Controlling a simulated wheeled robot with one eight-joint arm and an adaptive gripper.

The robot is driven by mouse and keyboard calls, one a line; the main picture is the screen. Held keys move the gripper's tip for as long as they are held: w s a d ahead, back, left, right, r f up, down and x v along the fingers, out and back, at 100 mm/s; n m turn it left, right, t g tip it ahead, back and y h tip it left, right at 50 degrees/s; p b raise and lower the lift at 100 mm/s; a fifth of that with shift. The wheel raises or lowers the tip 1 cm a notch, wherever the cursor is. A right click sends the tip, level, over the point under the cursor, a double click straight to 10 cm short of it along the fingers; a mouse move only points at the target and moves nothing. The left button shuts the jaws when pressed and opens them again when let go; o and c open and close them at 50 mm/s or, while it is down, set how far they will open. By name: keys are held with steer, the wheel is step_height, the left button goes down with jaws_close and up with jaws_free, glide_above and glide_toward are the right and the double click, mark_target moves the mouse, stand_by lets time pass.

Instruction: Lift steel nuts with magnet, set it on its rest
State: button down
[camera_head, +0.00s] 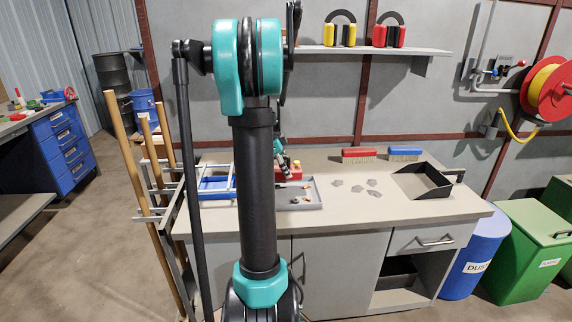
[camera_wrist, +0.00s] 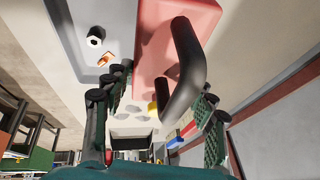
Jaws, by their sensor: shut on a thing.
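The magnet is a red block with a black bar handle (camera_wrist: 185,75), large in the wrist view. In the head view its red body (camera_head: 294,172) shows at the back of a grey tray (camera_head: 314,187), partly hidden by my arm. My gripper (camera_head: 281,157) is shut on the handle, with a finger on each side in the wrist view (camera_wrist: 165,95). The tray, also in the wrist view (camera_wrist: 62,30), holds a nut (camera_wrist: 96,36) and a copper-coloured piece (camera_wrist: 106,59). I cannot tell whether the magnet touches the tray, or whether nuts cling underneath.
A blue tray (camera_head: 213,184) stands left of the grey one, partly hidden. Flat grey pieces (camera_head: 357,188) lie mid-bench, near a dark open-topped box (camera_head: 436,189). Red (camera_head: 358,153) and blue (camera_head: 405,152) brushes lie behind. Horseshoe-shaped items (camera_head: 341,33) stand on the wall shelf (camera_head: 375,51).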

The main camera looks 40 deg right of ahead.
steer(key=shift+f, duration=1.2)
steer(key=shift+r, duration=0.1)
steer(key=shift+r, duration=1.85)
steer(key=shift+s+a+f, duration=0.65)
steer(key=shift+s+a, duration=0.1)
steer(key=shift+s, duration=0.8)
steer(key=shift+s+a+f, duration=0.65)
steer(key=shift+s+a, duration=0.05)
steer(key=shift+s, duration=0.8)
steer(key=shift+s+a+f, duration=0.65)
steer(key=shift+s+a, duration=0.1)
steer(key=shift+s, duration=0.8)
